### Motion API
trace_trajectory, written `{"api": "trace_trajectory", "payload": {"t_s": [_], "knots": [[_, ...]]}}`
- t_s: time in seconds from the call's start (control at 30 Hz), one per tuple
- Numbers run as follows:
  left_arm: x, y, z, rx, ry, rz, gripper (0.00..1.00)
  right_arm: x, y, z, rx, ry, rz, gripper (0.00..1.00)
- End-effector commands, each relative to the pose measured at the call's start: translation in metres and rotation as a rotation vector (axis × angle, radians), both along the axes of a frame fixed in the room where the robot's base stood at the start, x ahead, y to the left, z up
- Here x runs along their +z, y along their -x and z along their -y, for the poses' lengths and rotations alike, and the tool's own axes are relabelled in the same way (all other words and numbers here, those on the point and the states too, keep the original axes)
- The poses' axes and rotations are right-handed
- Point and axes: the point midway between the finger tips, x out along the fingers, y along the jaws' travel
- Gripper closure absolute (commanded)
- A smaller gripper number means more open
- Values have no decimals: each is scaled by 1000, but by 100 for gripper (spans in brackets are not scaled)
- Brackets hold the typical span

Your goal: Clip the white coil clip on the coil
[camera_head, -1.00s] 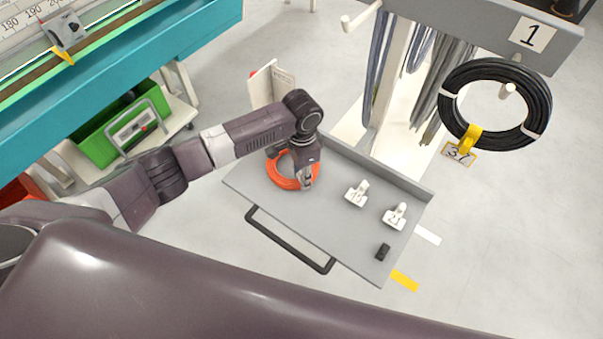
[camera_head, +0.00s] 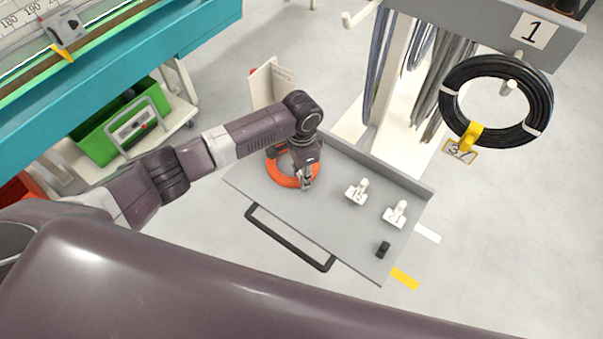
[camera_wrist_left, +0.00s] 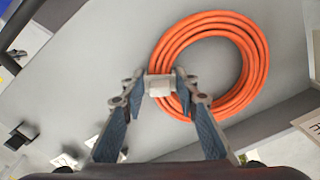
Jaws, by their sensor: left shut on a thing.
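An orange coil (camera_head: 284,180) lies flat on the grey cart top (camera_head: 325,225), at its far left part. In the left wrist view the coil (camera_wrist_left: 252,45) shows as several stacked loops. My left gripper (camera_head: 307,184) is over the coil's near right edge. In the left wrist view its fingers (camera_wrist_left: 160,84) are shut on a white clip (camera_wrist_left: 160,88). The clip is at the coil's edge and overlaps it in that view; I cannot tell whether it is around the cable. Two other white clips with number tags, one (camera_head: 357,191) and another (camera_head: 396,213), stand on the cart.
A small black object (camera_head: 383,249) is near the cart's right corner. A black handle (camera_head: 290,240) runs along the near side. A rack with a black coil (camera_head: 445,105) stands at the right. A white folder-like stand (camera_head: 270,85) is behind the cart. The cart's middle is clear.

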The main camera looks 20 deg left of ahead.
Motion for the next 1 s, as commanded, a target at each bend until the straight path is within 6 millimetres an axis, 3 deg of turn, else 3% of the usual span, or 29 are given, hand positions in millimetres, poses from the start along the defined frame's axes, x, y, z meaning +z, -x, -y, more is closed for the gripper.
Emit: {"api": "trace_trajectory", "payload": {"t_s": [0.53,0.57,0.7,0.93,1.0], "knots": [[-5,2,0,0,0,-4,93,0,0,-1,0,-1,1,100],[-5,2,0,0,0,-5,70,0,0,-1,0,-1,1,100],[-4,2,0,0,0,-4,54,0,0,-2,-1,-2,1,100],[-3,1,0,0,0,-1,52,0,0,-2,-1,-3,0,100],[-3,1,0,0,0,-1,44,0,0,-2,-1,-3,0,100]]}}
